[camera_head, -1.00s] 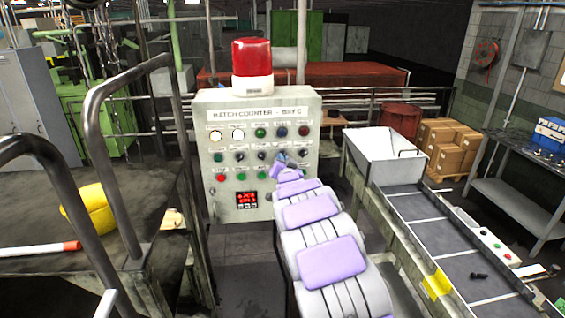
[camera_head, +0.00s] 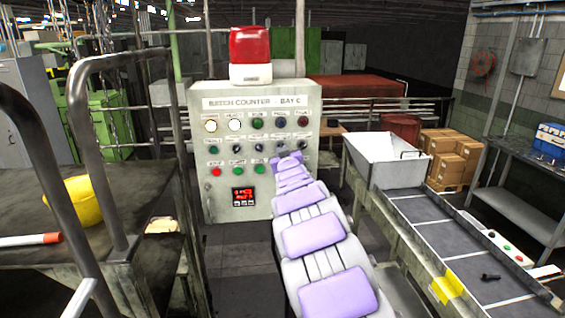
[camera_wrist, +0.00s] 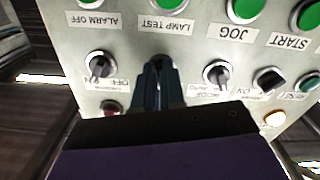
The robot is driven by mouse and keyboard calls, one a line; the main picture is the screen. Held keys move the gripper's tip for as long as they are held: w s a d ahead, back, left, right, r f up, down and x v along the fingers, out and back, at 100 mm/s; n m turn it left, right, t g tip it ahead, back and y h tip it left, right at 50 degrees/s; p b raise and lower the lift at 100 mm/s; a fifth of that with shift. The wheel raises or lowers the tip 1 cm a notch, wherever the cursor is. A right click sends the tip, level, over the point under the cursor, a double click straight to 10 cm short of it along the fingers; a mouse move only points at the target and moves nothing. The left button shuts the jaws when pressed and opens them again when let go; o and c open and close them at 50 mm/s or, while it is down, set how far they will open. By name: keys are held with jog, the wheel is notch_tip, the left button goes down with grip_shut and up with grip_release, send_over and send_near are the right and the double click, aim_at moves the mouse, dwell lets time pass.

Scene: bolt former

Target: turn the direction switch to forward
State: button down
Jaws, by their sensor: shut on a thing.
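The grey control panel (camera_head: 232,183) labelled "BATCH COUNTER - BAY C" stands upright ahead. My gripper (camera_head: 287,157) reaches it at the right half of its switch row. In the wrist view my gripper (camera_wrist: 160,66) has its dark fingers close together, shut on a switch knob in that row. The fingers hide most of this knob and its label, so I cannot read its name or setting. Another black selector switch (camera_wrist: 98,65) is to the left, and one more selector (camera_wrist: 216,73) is to the right, both apart from the fingers.
Green buttons lie close above the fingers, among them lamp test (camera_wrist: 168,6) and jog (camera_wrist: 244,10). A red beacon (camera_head: 250,52) tops the panel. Metal railings (camera_head: 100,150) stand at left, and a conveyor (camera_head: 440,235) with a white hopper (camera_head: 385,158) runs at right.

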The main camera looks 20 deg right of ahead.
jog(key=shift+n+b, duration=1.1)
jog(key=shift+n, duration=0.3)
jog(key=c, duration=1.2)
grip_release()
jog(key=shift+d, duration=0.1)
jog(key=shift+w+f, duration=0.1)
jog(key=shift+w, duration=0.1)
